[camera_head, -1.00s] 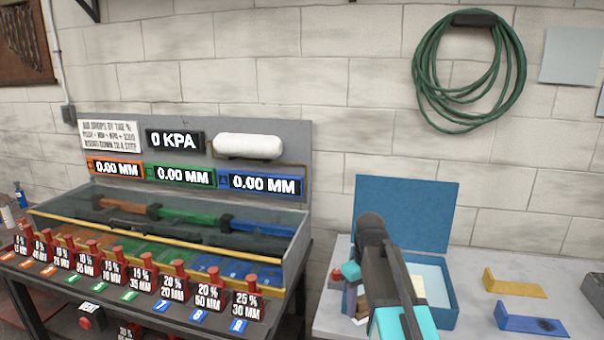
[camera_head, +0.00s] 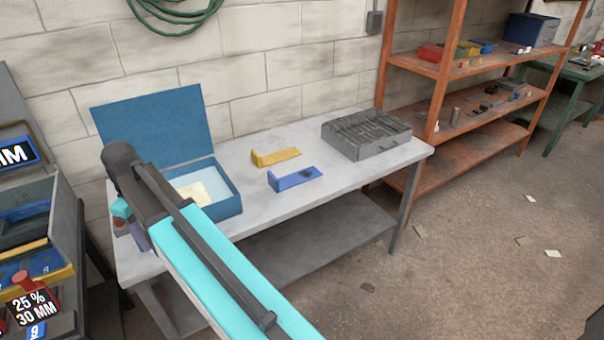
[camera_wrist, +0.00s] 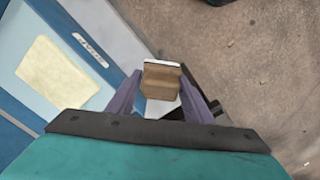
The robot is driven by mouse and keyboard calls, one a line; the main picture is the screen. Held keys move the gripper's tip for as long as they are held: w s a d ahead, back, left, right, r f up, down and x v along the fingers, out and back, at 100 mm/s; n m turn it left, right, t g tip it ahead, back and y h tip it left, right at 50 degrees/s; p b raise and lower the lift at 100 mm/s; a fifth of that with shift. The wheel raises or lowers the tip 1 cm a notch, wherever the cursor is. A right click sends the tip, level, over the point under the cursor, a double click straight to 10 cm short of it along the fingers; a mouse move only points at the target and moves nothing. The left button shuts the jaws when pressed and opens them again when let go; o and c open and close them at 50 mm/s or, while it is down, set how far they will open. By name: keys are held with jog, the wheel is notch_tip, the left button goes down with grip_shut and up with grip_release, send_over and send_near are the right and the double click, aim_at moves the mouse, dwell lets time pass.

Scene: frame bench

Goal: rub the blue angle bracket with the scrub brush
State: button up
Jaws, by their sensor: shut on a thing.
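The blue angle bracket (camera_head: 298,179) lies on the grey bench, with a dark smudge on its flat leg. My gripper (camera_wrist: 161,98) is shut on the scrub brush (camera_wrist: 161,82), which shows a brown wooden block with a pale edge between the purple fingers. In the head view the brush is hidden behind my arm, and only part of my gripper (camera_head: 139,236) shows at the bench's left end. The brush is well apart from the blue bracket, left of it beside the blue box. The blue bracket does not show clearly in the wrist view.
The open blue box (camera_head: 228,204) holds a pale yellow piece (camera_head: 195,192). A yellow bracket (camera_head: 277,157) lies behind the blue one. A grey slotted case (camera_head: 367,134) stands at the bench's right. Bare benchtop (camera_head: 340,178) surrounds the blue bracket. An orange shelf (camera_head: 440,75) stands beyond.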

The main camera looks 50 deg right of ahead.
jog(key=s+f+m, duration=0.5)
jog(key=s+f, duration=0.1)
jog(key=f, duration=0.6)
jog(key=shift+s+f+m, duration=0.25)
jog(key=shift+s+m, duration=0.05)
jog(key=shift+m, duration=0.1)
jog(key=shift+a, duration=0.15)
